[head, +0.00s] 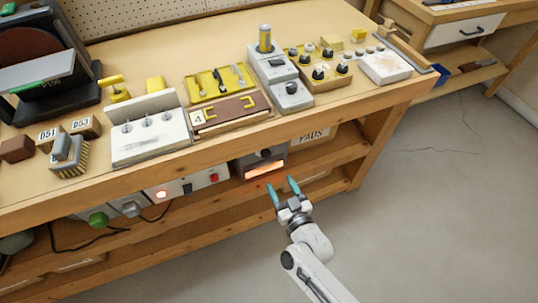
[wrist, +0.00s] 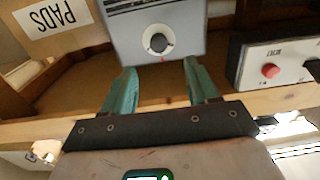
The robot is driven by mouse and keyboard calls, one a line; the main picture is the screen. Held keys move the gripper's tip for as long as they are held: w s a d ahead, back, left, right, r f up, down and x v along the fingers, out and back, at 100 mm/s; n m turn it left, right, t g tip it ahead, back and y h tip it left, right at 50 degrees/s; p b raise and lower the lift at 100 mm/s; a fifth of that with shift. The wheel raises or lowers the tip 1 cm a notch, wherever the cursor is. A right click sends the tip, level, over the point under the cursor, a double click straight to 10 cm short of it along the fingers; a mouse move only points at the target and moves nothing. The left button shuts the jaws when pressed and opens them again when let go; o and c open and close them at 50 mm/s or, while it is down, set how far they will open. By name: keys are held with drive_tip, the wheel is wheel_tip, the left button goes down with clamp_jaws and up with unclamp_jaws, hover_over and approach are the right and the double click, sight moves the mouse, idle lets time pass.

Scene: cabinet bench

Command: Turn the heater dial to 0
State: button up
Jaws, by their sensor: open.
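The heater (head: 258,156) is a grey box on the shelf under the bench top, with a glowing orange front. In the wrist view its grey face (wrist: 188,28) fills the upper middle. My gripper (head: 282,186) is open and empty in front of the heater. In the wrist view its teal fingers (wrist: 159,70) stand apart below the dial, not touching it.
A box labelled PADS (head: 315,135) stands beside the heater. On the other side is a white box with a red button (wrist: 270,70). The wooden shelf edge (wrist: 70,130) runs below the heater in the wrist view. The bench top overhangs the shelf. Open floor lies in front.

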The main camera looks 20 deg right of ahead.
sight(267, 157)
drive_tip(key=w+b, duration=0.4)
drive_tip(key=w, duration=0.6)
drive_tip(key=shift+w+r, duration=0.1)
drive_tip(key=shift+w, duration=0.3)
drive_tip(key=c, duration=1)
